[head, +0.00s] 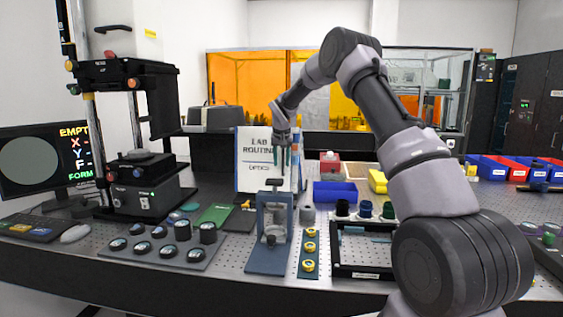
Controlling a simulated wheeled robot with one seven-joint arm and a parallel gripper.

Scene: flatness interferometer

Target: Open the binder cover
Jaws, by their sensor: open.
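The white binder (254,171) labelled "LAB ROUTINE OPTICS" stands upright at the back of the perforated table, its cover facing me and shut. A blue and orange striped edge (296,160) shows along its right side. My gripper (281,163) hangs with its fingers pointing down at the right part of the cover in the picture. It is open and empty. I cannot tell whether the fingers touch the cover. The gripper hides part of the cover's right side.
A blue-grey stand (270,262) is in front of the binder. A blue bin (335,192) lies to the right. A dark mat with lens mounts (160,245) lies front left, and the tall interferometer (135,190) stands left. A black tray (360,265) is front right.

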